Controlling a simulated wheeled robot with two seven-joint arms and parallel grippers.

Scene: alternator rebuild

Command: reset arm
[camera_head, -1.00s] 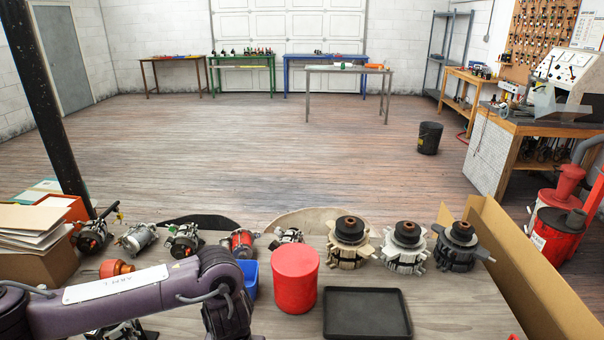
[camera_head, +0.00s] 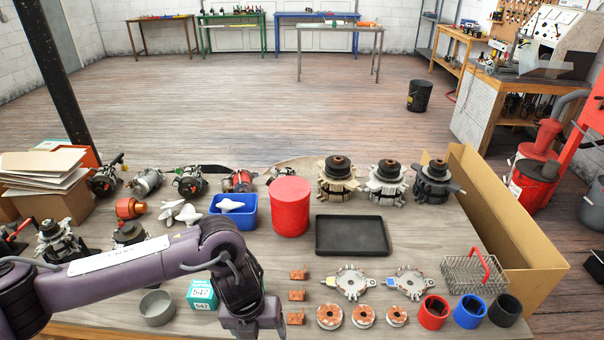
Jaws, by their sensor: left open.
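My left arm, dark purple, reaches in from the left over the front of the workbench (camera_head: 410,208). Its wrist bends down, and my left gripper (camera_head: 254,328) points at the bench at the bottom edge. Its fingertips are largely cut off by the frame, and I see nothing held in it. It hangs between a teal box (camera_head: 202,295) on its left and small copper-coloured blocks (camera_head: 297,296) on its right. My right gripper is not in view.
A red canister (camera_head: 290,207), blue bin (camera_head: 246,213) and black tray (camera_head: 352,236) stand mid-bench. Alternators line the back. An open cardboard box (camera_head: 515,235) borders the right end.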

